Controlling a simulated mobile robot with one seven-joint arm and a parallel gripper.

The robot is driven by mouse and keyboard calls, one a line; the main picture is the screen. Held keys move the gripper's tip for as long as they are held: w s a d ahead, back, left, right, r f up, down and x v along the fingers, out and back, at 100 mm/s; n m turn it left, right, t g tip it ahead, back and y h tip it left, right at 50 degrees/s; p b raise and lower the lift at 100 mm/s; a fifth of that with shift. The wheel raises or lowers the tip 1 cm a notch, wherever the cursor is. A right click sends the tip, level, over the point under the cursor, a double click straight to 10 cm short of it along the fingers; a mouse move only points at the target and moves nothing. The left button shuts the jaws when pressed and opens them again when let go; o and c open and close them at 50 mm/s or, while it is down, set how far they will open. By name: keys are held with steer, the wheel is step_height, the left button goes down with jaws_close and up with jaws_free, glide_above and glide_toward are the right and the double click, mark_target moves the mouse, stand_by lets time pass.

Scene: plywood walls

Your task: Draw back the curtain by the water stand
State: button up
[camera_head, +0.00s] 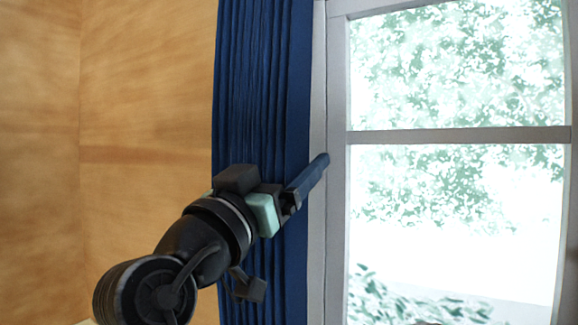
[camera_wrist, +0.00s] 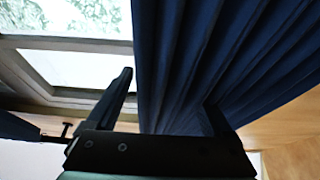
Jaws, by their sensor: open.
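The dark blue curtain (camera_head: 262,80) hangs in narrow gathered folds along the left side of the window, and its right edge lies beside the white frame. It also fills the upper middle of the wrist view (camera_wrist: 190,50). My gripper (camera_head: 300,185) is open at the curtain's right edge. In the wrist view my gripper (camera_wrist: 168,90) has one finger outside the curtain's edge, against the window side, and the other over the folds. Cloth shows between the fingers; I cannot tell whether they touch it. The head view hides one finger. No water stand is visible.
The window (camera_head: 455,200) has a pale frame with a crossbar (camera_head: 460,135) and bright foliage outside. A plywood wall (camera_head: 145,90) stands bare left of the curtain. A dark blue piece (camera_wrist: 18,127) shows at the left of the wrist view; I cannot tell what it is.

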steer(key=shift+s+a+f+b, duration=0.25)
steer(key=shift+s+f+b, duration=0.1)
steer(key=shift+s+b, duration=0.05)
steer(key=b+v, duration=0.5)
steer(key=v, duration=0.7)
steer(key=shift+r, duration=0.1)
steer(key=s+d+n+t+y, duration=0.3)
steer(key=s+n+t+y, duration=0.3)
steer(key=y, duration=0.6)
steer(key=s+t, duration=0.2)
steer(key=s, duration=0.1)
steer(key=shift+d+r+n+t+y, duration=0.25)
steer(key=shift+d+n+t+y, duration=0.05)
steer(key=shift+n+t, duration=0.1)
